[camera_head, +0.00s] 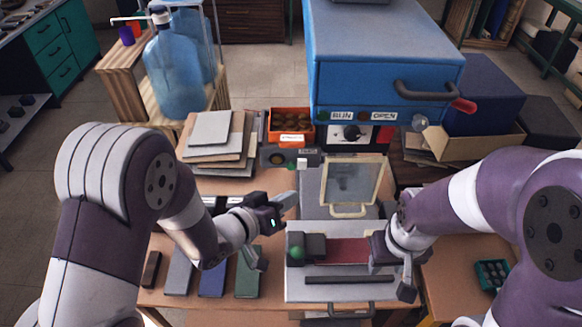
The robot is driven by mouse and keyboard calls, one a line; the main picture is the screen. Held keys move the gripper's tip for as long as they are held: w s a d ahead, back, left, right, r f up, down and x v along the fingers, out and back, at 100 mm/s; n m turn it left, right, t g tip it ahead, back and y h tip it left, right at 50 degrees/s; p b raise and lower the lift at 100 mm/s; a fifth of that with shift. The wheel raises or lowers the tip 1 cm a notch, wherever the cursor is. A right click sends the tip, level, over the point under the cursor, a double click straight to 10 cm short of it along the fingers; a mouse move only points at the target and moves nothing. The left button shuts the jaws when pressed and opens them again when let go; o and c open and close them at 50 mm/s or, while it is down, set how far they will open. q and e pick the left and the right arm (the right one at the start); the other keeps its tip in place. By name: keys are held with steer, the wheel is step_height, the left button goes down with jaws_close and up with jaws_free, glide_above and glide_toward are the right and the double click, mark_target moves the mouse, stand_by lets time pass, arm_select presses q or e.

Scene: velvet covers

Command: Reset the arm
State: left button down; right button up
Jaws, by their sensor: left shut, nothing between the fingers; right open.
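My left gripper (285,201) is shut and empty, raised over the table left of the grey machine plate (315,290). My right gripper (380,246) is open at the right end of a maroon velvet strip (346,251) on that plate. I cannot tell whether its fingers touch the strip; the wrist hides part of them. A black block with a green knob (298,252) sits at the strip's left end.
Grey, blue and green covers (213,280) lie at the table's front left. A framed panel (352,182) stands behind the plate. Stacked boards (213,145), an orange bin (290,127) and a large blue machine (385,60) are at the back. A teal tray (492,275) is right.

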stand_by(0.5)
arm_select(q)
steer(key=s+a+f+g+y, duration=0.5)
steer(key=a+f+y, duration=0.3)
steer(key=a, duration=0.2)
steer(key=s+a+r+n+g+y, duration=0.2)
steer(key=s+a+r+n+g, duration=0.1)
steer(key=s+a, duration=0.4)
steer(key=shift+s+a+r+g, duration=0.15)
steer(key=shift+s+r+g, duration=0.55)
steer(key=shift+r, duration=0.65)
